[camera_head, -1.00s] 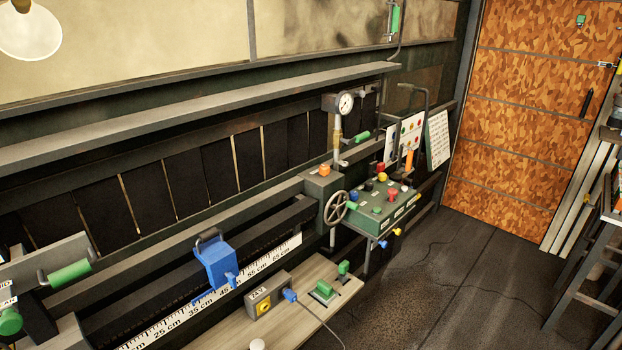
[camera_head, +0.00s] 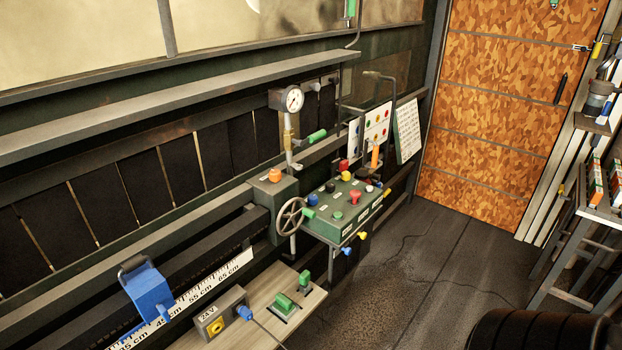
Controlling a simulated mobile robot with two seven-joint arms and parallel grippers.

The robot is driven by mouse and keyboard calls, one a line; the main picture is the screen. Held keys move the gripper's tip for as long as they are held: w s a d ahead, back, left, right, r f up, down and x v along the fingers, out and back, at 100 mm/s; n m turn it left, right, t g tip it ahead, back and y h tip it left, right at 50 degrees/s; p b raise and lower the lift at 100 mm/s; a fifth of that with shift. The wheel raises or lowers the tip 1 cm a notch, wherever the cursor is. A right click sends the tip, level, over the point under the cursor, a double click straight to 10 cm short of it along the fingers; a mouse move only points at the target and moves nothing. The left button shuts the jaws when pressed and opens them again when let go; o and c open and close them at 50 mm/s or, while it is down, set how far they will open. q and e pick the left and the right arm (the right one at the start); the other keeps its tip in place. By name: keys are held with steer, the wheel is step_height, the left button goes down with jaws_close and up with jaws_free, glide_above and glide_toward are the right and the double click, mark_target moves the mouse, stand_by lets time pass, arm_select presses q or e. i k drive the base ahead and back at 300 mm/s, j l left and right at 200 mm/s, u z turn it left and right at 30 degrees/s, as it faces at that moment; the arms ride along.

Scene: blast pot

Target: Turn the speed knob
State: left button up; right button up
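A green control panel (camera_head: 338,226) stands against the machine in the middle of the view. A grey box marked 24V (camera_head: 222,315) with a yellow knob (camera_head: 215,327) sits lower left. The labels are too small to read, so I cannot tell which knob is the speed knob. Neither of my grippers is in view.
A handwheel (camera_head: 291,216) and a pressure gauge (camera_head: 291,99) are beside the panel. A blue clamp (camera_head: 148,292) sits by a ruler. A metal stand (camera_head: 575,250) is at the right, and a black ridged object (camera_head: 520,330) at bottom right. The floor (camera_head: 410,280) between is mostly clear.

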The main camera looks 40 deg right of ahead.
mark_target(330, 187)
steer(key=l+u, duration=0.3)
steer(key=l, duration=0.6)
steer(key=l+u, duration=0.35)
steer(key=l, duration=1.25)
steer(key=k+l, duration=0.1)
steer(key=l, duration=0.5)
steer(key=l+u, duration=0.1)
steer(key=l, duration=0.55)
steer(key=k, duration=0.05)
